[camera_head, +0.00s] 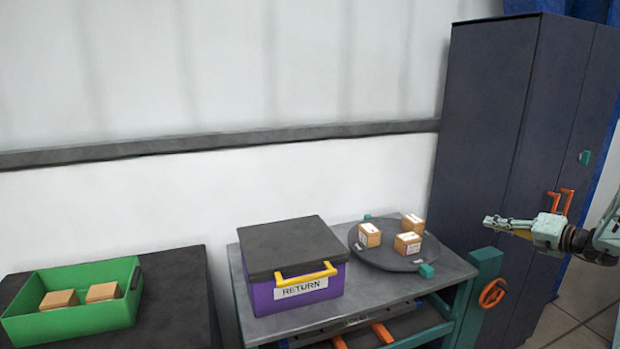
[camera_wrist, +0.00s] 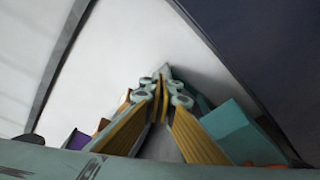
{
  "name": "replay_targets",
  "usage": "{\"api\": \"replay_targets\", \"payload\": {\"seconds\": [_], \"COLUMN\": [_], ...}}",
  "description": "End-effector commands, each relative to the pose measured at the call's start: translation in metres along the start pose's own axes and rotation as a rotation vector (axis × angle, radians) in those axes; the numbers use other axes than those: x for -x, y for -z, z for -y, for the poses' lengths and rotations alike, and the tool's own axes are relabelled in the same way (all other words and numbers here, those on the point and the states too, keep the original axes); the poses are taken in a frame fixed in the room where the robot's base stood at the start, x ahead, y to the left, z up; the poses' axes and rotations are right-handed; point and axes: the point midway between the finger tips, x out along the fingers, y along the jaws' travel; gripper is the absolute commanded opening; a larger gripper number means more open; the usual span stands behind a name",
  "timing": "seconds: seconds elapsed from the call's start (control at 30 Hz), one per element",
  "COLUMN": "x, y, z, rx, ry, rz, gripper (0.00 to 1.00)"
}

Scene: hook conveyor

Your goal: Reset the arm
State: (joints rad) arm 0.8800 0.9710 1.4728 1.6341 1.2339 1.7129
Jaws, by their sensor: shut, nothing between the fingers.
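My gripper (camera_head: 492,221) is at the right in the head view, held in the air in front of the dark cabinet and pointing left. It is shut and empty. In the wrist view its two yellow-padded fingers (camera_wrist: 162,82) meet at their tips, with nothing between them. It is to the right of the workbench and higher than the round tray, apart from everything in view.
A purple RETURN box (camera_head: 262,299) with a closed dark lid stands on the grey bench (camera_head: 395,292). A dark round tray (camera_head: 372,258) holds three small boxes. A green bin (camera_head: 100,318) with two boxes is at left. A tall dark cabinet (camera_head: 490,130) stands behind my gripper.

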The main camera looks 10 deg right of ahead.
Motion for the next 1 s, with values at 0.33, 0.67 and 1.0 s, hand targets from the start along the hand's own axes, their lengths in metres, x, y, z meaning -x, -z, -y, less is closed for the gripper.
{"api": "replay_targets", "payload": {"seconds": [0.33, 0.67, 1.0], "x": [-0.026, -0.038, -0.038], "y": [0.039, 0.085, 0.136], "z": [-0.096, -0.177, -0.256], "rx": [0.223, 0.439, 0.668], "ry": [-0.008, -0.029, -0.066], "rz": [-0.146, -0.281, -0.413], "gripper": [0.0, 0.0, 0.0]}}
